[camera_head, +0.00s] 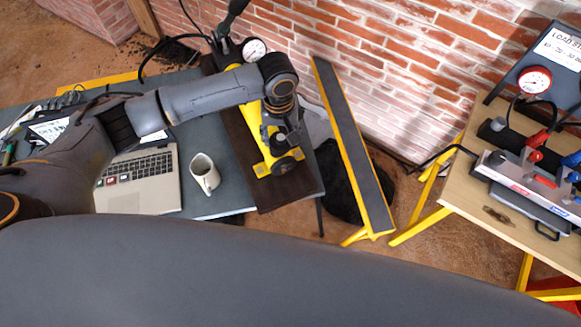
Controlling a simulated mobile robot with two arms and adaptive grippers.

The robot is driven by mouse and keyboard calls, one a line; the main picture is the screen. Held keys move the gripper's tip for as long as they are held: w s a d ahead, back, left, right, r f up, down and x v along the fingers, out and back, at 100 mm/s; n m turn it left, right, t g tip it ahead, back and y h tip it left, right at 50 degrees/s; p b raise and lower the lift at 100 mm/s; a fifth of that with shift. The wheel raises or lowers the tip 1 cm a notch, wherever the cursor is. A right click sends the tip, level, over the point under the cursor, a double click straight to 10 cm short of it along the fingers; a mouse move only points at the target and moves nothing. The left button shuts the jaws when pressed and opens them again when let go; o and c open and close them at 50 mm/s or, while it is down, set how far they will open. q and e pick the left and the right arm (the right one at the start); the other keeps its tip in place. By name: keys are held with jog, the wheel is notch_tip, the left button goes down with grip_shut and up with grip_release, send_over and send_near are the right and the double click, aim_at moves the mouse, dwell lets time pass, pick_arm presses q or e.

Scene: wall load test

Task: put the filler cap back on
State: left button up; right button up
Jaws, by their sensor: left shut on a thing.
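A yellow hand pump (268,150) with a black end lies on a dark board (240,150) at the table's right edge. My left arm reaches in from the left over the laptop, and its wrist bends down over the pump. My left gripper (284,130) is at the pump's near half, shut on a small dark piece that looks like the filler cap. The fingers and wrist mostly hide that piece and the filler opening. I cannot tell whether the piece touches the pump. My right gripper is out of view.
A laptop (150,185) and a white mug (204,174) stand left of the pump. A gauge (254,50) is at the board's far end. A yellow-edged beam (352,150) leans by the brick wall. A wooden table (470,195) with tools and a red gauge (534,80) is right.

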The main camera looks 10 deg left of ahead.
aim_at(277, 134)
pick_arm(q)
jog(key=shift+w+a+r, duration=0.35)
jog(key=shift+w+a, duration=0.1)
jog(key=shift+w, duration=0.15)
jog(key=shift+w+a+r, duration=0.3)
jog(key=shift+w+a, duration=0.1)
jog(key=shift+w, duration=0.2)
notch_tip(277, 134, down, 5)
jog(key=b, duration=0.4)
jog(key=shift+w+a+r+b, duration=0.1)
jog(key=shift+w+r+b, duration=0.05)
jog(key=shift+b, duration=0.25)
jog(key=shift+f, duration=0.85)
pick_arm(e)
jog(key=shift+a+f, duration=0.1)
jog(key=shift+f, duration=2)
pick_arm(q)
jog(key=shift+p, duration=1.05)
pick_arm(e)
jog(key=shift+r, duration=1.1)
pick_arm(q)
jog(key=shift+f+p, duration=0.15)
jog(key=shift+p, duration=0.25)
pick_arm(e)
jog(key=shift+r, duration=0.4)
pick_arm(q)
jog(key=shift+p, duration=0.5)
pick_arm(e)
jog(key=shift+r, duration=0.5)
